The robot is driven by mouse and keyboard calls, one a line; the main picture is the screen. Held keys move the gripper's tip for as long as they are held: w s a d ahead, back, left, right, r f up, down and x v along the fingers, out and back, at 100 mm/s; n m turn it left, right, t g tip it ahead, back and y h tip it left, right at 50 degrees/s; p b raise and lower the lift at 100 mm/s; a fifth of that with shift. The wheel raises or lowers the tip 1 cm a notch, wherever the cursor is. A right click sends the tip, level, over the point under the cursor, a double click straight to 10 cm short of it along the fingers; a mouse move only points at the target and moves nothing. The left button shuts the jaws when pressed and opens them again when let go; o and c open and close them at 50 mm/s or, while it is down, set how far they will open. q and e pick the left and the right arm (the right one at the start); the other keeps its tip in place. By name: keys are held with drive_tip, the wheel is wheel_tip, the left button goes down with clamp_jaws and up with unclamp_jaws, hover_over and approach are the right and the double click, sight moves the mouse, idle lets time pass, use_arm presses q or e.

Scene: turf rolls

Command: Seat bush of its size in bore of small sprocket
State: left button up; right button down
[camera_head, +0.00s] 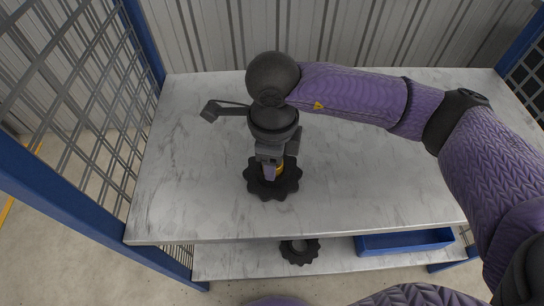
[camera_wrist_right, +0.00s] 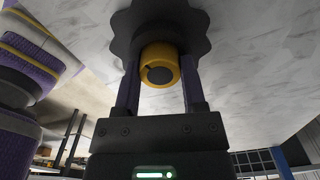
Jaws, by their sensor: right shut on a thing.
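A dark toothed sprocket (camera_head: 256,187) lies flat on the marble-look upper shelf; it also shows in the right wrist view (camera_wrist_right: 190,28). My right gripper (camera_head: 271,173) points down over its middle, shut on a yellow bush (camera_head: 280,168). In the right wrist view the bush (camera_wrist_right: 158,55) sits between both fingers, with a dark round centre, in front of the sprocket's middle. The bore is hidden, so I cannot tell whether the bush is in it or just above. A second dark sprocket (camera_head: 299,251) lies on the lower shelf. My left gripper is not in view.
The upper shelf (camera_head: 380,190) is clear around the sprocket. A blue tray (camera_head: 405,241) stands on the lower shelf at right. Blue posts (camera_head: 145,45) and mesh panels (camera_head: 80,70) bound the left side; a corrugated wall (camera_head: 350,30) is behind.

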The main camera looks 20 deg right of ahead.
drive_tip(key=shift+f, duration=0.15)
drive_tip(key=shift+c, duration=0.8)
unclamp_jaws()
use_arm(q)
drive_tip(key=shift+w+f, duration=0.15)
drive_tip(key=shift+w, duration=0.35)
use_arm(e)
drive_tip(key=shift+r, duration=0.5)
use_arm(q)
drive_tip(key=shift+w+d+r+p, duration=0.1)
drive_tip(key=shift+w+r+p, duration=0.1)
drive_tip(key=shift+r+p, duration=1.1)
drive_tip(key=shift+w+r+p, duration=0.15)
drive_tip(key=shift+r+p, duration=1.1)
use_arm(e)
wheel_tip(320, 180, up, 12)
drive_tip(key=shift+f, duration=0.25)
